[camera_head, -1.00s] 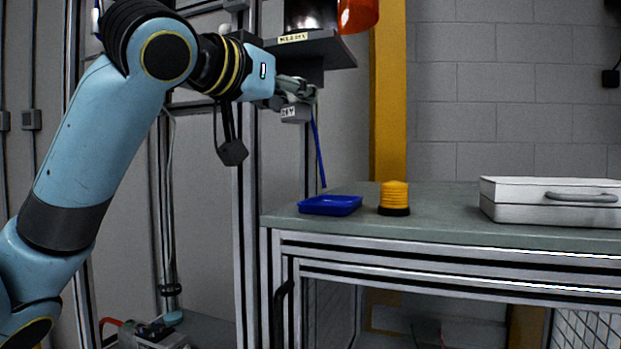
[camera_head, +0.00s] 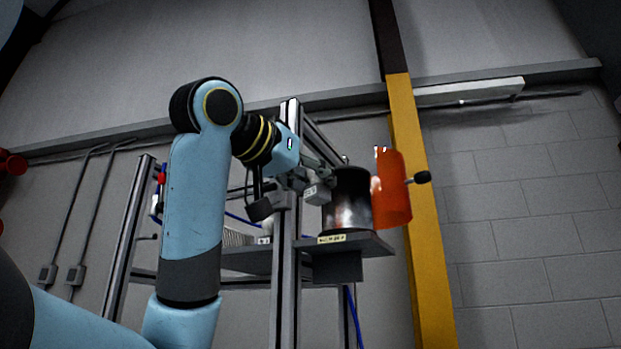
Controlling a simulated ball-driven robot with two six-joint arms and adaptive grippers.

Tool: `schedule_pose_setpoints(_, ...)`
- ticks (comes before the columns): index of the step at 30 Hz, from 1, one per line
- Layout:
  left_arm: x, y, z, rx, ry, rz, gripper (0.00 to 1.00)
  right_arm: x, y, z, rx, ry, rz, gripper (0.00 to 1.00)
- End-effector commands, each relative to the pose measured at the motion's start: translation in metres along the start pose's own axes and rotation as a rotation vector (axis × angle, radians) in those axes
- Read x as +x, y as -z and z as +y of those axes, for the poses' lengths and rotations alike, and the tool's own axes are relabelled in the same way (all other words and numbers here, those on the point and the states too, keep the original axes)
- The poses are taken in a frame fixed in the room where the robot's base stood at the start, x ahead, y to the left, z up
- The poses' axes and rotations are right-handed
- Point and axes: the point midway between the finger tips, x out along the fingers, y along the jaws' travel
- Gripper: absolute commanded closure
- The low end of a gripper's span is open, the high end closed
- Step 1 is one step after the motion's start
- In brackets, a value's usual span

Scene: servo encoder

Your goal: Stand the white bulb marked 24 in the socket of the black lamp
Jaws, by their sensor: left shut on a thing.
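My left gripper (camera_head: 312,178) is shut on a small pale grey-white piece with a dark marking (camera_head: 317,193), probably the white bulb; the marking is too small to read surely. It hangs from the fingertips just left of a glossy black cylinder (camera_head: 348,204), apparently the black lamp, which stands on a dark shelf (camera_head: 368,245) with a small label on its front edge. I cannot tell whether the piece touches the cylinder. The cylinder's top opening and any socket are hidden from this low angle. My right gripper is not in view.
An orange-red cylinder (camera_head: 392,195) with a black knob (camera_head: 423,177) stands right of the black one. A metal frame post (camera_head: 287,270) rises close beside my gripper. A second shelf (camera_head: 246,262) lies to the left. A yellow column (camera_head: 425,240) stands behind.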

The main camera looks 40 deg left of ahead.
Motion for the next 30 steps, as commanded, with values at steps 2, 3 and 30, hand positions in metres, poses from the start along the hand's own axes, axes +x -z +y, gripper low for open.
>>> schedule_pose_setpoints(2,0.009,-0.001,-0.001,0.0,-0.001,-0.003,1.0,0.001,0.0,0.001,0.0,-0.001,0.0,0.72)
schedule_pose_setpoints(3,0.013,-0.001,-0.002,-0.001,0.0,-0.003,1.0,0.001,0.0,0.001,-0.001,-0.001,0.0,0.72)
schedule_pose_setpoints(30,0.111,0.002,-0.019,0.0,0.0,-0.001,1.0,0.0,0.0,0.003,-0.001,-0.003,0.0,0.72)
